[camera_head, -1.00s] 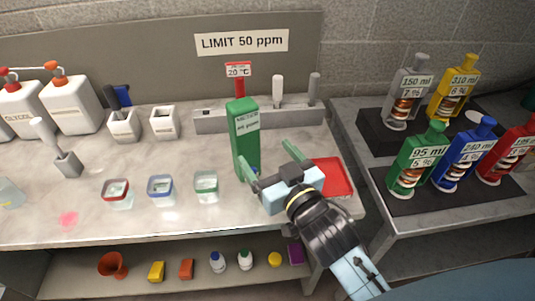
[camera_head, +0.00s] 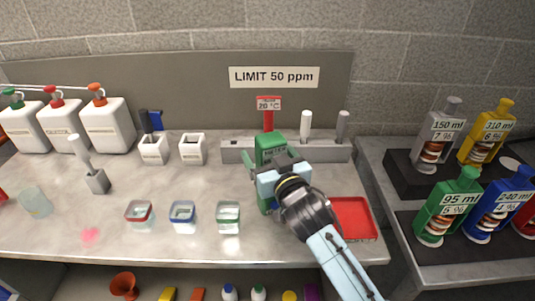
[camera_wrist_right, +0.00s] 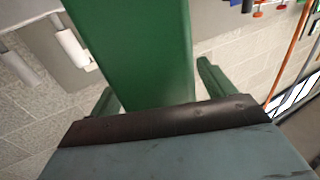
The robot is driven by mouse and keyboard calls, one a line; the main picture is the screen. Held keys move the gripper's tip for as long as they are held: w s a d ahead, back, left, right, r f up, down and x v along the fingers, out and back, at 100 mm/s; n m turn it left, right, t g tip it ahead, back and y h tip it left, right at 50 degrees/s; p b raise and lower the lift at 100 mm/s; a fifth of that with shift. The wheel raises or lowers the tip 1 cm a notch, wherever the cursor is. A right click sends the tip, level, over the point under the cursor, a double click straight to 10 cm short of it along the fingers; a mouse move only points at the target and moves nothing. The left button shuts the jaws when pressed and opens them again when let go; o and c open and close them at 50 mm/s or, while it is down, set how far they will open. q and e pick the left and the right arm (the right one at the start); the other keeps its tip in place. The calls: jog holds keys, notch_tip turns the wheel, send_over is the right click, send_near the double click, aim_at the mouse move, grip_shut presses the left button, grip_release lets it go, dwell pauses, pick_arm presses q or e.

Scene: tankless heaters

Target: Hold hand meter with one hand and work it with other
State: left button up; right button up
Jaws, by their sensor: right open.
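The hand meter (camera_head: 270,144) is a tall green upright box with a white label on its front. It stands on the bench below the red 20 °C tag. My right gripper (camera_head: 277,168) is open in front of it and hides its middle. In the right wrist view the green meter (camera_wrist_right: 140,45) rises between the two open green fingers (camera_wrist_right: 158,92), one on each side. I cannot tell whether either finger touches it. My left gripper is in neither view.
A red tray (camera_head: 352,218) lies to the right of my right gripper. Small cups, including a green-rimmed one (camera_head: 228,217), stand to the left. A grey rack (camera_head: 237,150) is behind. Coloured bottles (camera_head: 447,208) stand on the right table.

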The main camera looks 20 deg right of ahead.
jog(key=shift+w, duration=0.2)
jog(key=c, duration=1.2)
jog(key=o, duration=1.2)
jog(key=shift+s, duration=0.15)
jog(key=s+d, duration=0.1)
jog(key=s, duration=1)
jog(key=shift+s, duration=0.4)
